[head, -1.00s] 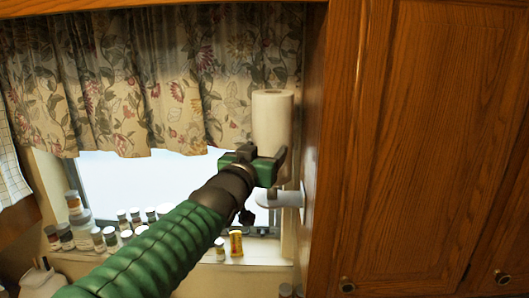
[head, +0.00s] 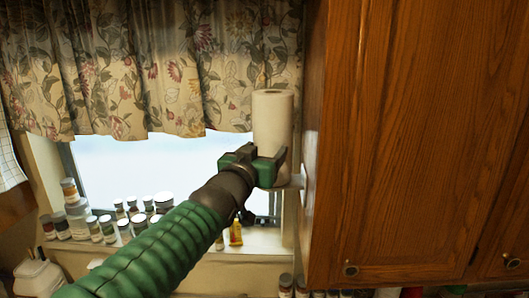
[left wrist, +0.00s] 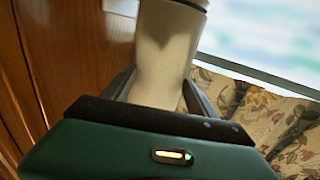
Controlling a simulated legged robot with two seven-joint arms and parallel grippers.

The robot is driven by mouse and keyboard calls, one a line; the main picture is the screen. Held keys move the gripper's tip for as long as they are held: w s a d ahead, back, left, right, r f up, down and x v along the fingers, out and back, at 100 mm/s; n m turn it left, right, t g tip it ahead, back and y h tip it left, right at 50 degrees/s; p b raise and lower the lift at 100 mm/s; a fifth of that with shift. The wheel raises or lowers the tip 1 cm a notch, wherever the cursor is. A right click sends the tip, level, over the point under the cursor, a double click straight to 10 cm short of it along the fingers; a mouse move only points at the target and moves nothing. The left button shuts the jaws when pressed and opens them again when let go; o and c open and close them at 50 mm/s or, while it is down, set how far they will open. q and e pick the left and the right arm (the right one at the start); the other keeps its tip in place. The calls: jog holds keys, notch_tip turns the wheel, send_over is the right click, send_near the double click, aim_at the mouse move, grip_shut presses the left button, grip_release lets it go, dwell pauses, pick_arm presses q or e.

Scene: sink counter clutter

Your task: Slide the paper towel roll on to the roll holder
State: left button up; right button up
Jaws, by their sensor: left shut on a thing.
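The white paper towel roll (head: 272,120) stands upright in front of the window's right side, beside the wooden cabinet. My left gripper (head: 266,160) is shut around its lower part. In the left wrist view the roll (left wrist: 165,50) sits between the two dark fingers (left wrist: 160,88). The roll holder (head: 298,181) shows as a pale plate at the cabinet's side, at the height of the roll's lower end. My gripper and the roll hide most of it, so I cannot tell whether the roll rests on the plate. My right gripper is not in view.
The wooden cabinet (head: 415,140) stands close on the right of the roll. A flowered curtain (head: 150,70) hangs behind and to the left. Several small jars (head: 125,222) and a yellow bottle (head: 236,232) stand on the window sill below my left arm.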

pick_arm(q)
jog(key=o, duration=1.5)
jog(key=shift+o, duration=0.2)
jog(key=v, duration=0.3)
jog(key=shift+s+b, duration=0.15)
jog(key=shift+b, duration=0.2)
jog(key=p+v, duration=1.2)
jog(key=v, duration=0.1)
jog(key=shift+s, duration=0.3)
jog(key=shift+a, duration=0.15)
